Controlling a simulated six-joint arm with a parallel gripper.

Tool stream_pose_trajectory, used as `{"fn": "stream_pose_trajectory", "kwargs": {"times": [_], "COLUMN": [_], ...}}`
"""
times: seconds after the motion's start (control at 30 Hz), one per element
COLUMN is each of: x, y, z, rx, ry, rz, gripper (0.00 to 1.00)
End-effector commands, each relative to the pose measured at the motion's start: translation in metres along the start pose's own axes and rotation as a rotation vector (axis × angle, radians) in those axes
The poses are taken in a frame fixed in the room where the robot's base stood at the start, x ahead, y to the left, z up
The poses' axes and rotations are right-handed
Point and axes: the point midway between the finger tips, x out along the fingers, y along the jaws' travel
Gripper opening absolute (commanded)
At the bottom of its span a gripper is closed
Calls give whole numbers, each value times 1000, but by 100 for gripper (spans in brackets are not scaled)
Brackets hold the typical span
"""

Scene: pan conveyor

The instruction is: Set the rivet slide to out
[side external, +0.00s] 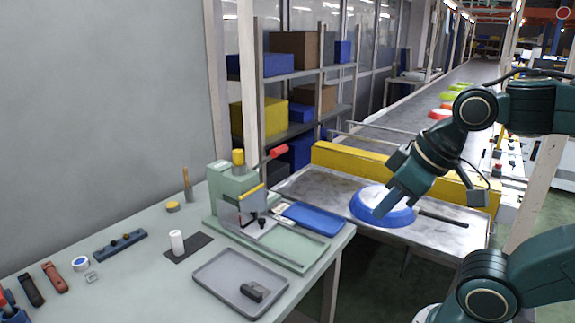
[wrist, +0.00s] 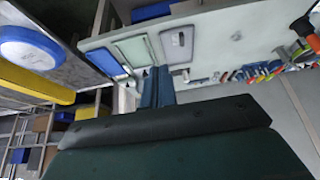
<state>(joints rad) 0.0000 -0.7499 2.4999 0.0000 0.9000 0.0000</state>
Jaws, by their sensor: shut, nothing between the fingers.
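The green rivet press (side external: 228,194) stands on the bench, with a yellow cap on top and a red-tipped lever (side external: 278,151). A metal plate and a small black knob (side external: 262,222) sit at its front, low down. I cannot tell for certain which part is the rivet slide or how it is set. The pale green base (side external: 290,257) extends toward the bench's front edge, and also shows in the wrist view (wrist: 135,50). My gripper (side external: 383,208) is shut and empty, right of the press and apart from it, in front of the blue-and-white pan. Its fingers (wrist: 160,72) partly block the wrist view.
A blue-rimmed pan (side external: 368,212) with a black handle lies at the conveyor end, by a yellow barrier (side external: 335,160). A blue tray (side external: 314,219) lies beside the press. A grey tray (side external: 213,278) holds a dark block (side external: 256,292). Tools lie at the bench's left.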

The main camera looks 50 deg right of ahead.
Motion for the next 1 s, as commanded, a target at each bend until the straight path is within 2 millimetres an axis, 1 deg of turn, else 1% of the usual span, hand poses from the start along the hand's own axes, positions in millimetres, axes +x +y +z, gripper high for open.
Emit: {"fn": "stream_pose_trajectory", "kwargs": {"times": [0.07, 0.1, 0.17, 0.3, 0.33, 0.47, 0.67, 0.87, 1.0], "x": [0, 0, 0, 1, 1, 4, 16, 36, 54], "y": [0, 0, 0, 0, 0, 1, 5, 13, 21], "z": [0, 0, 0, -5, -6, -19, -52, -90, -114], "rx": [0, 0, 0, -6, -9, -27, -77, -136, -174], "ry": [0, 0, 0, -3, -5, -17, -43, -70, -87], "rz": [0, 0, 0, 0, 0, 0, -5, -17, -28], "gripper": [0, 4, 16, 43, 45, 45, 45, 45, 45]}}
